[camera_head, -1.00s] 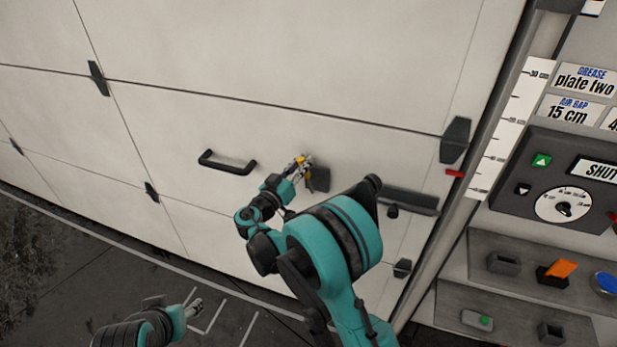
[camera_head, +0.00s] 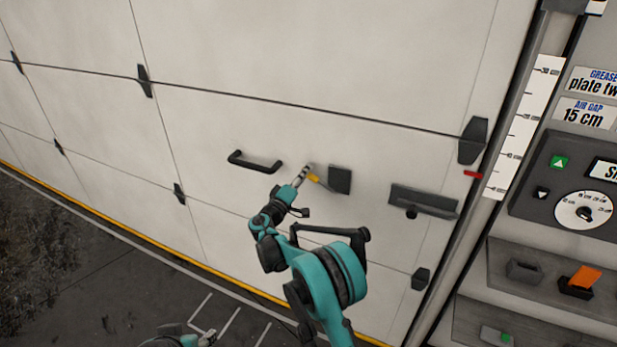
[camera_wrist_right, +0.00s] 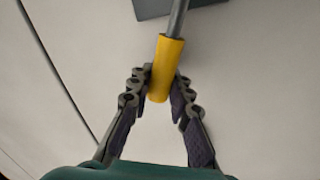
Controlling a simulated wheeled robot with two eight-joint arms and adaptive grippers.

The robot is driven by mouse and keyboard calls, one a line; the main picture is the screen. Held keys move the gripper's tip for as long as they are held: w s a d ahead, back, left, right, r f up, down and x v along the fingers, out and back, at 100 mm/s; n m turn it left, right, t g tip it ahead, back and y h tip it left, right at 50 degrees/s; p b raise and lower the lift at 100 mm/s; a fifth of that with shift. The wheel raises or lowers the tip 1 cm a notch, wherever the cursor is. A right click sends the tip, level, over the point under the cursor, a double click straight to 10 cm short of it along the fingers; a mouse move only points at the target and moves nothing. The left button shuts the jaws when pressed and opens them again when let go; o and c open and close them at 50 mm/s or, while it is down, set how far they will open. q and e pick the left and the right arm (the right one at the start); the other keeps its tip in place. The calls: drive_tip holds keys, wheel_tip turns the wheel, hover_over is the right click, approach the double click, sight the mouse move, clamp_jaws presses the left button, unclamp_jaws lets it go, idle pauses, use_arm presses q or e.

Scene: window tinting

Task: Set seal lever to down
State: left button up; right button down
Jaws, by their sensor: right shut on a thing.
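The seal lever has a yellow grip (camera_head: 313,178) and stands out to the left of its dark square plate (camera_head: 340,180) on the white door. In the right wrist view the yellow grip (camera_wrist_right: 166,66) sits between the fingers, with a grey rod (camera_wrist_right: 178,18) running up to the dark plate (camera_wrist_right: 182,9). My right gripper (camera_head: 304,172) is shut on the yellow grip near its end. My left gripper (camera_head: 207,338) shows only partly at the bottom edge, away from the door; its fingers are too cut off to read.
A black pull handle (camera_head: 255,162) is left of the lever. A dark latch bar (camera_head: 423,201) is to its right, beside the door's edge. A control panel (camera_head: 575,185) with buttons and a dial stands at the far right, above shelves with an orange switch (camera_head: 585,277).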

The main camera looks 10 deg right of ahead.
drive_tip(key=shift+w+a+f+n, duration=0.1)
drive_tip(key=shift+a+f+n, duration=0.05)
drive_tip(key=shift+f+n, duration=0.4)
drive_tip(key=c, duration=1.4)
unclamp_jaws()
drive_tip(key=shift+o, duration=0.2)
drive_tip(key=shift+a, duration=0.1)
drive_tip(key=v, duration=1.2)
